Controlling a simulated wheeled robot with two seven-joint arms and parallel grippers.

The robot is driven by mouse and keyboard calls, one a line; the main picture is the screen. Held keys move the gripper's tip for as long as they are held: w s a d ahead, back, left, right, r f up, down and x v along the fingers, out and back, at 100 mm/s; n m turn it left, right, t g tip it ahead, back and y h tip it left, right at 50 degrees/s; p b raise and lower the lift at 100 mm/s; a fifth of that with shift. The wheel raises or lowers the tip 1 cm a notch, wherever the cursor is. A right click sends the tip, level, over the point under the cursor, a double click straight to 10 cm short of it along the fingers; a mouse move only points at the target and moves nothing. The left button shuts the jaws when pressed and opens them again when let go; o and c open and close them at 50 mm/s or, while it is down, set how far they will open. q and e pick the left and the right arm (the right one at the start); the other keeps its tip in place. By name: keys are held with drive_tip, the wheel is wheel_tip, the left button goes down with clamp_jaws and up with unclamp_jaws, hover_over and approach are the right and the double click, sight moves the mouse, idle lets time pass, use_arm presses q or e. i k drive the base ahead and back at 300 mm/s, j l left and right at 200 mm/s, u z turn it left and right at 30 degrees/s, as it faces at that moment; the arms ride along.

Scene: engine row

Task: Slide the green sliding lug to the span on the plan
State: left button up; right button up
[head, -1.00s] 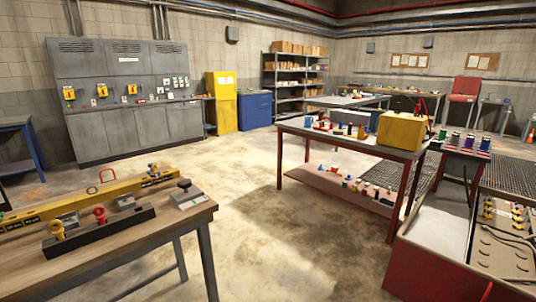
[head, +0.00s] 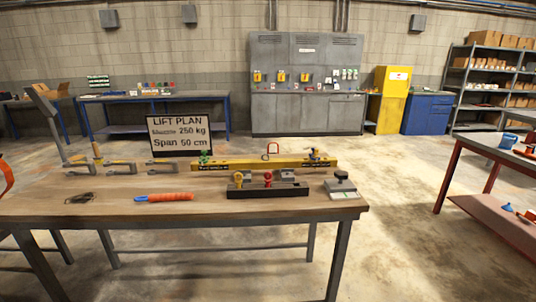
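The green sliding lug (head: 205,157) sits at the left end of a yellow lifting beam (head: 245,164) on the wooden workbench. A blue and yellow lug (head: 314,155) is near the beam's right end, and a red ring (head: 272,149) stands at its middle. The plan sign (head: 181,136) behind the beam's left end reads "LIFT PLAN", a 250 kg line and "Span 50 cm". Scale marks on the beam are too small to read. Neither of my grippers is in view.
A black rack (head: 268,189) with a yellow and a red shackle stands in front of the beam. A grey block with a black knob (head: 341,187) is at the right. An orange-handled tool (head: 166,197) and metal clamps (head: 163,168) lie left. Open floor (head: 410,200) separates the bench from a red table (head: 480,147).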

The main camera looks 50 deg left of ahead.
sight(203, 159)
drive_tip(key=l+u, duration=1)
drive_tip(key=u, duration=1.35)
drive_tip(key=i+l, duration=0.2)
drive_tip(key=i, duration=0.15)
drive_tip(key=i+l, duration=0.2)
drive_tip(key=i, duration=0.2)
drive_tip(key=i+l, duration=0.15)
drive_tip(key=i, duration=0.2)
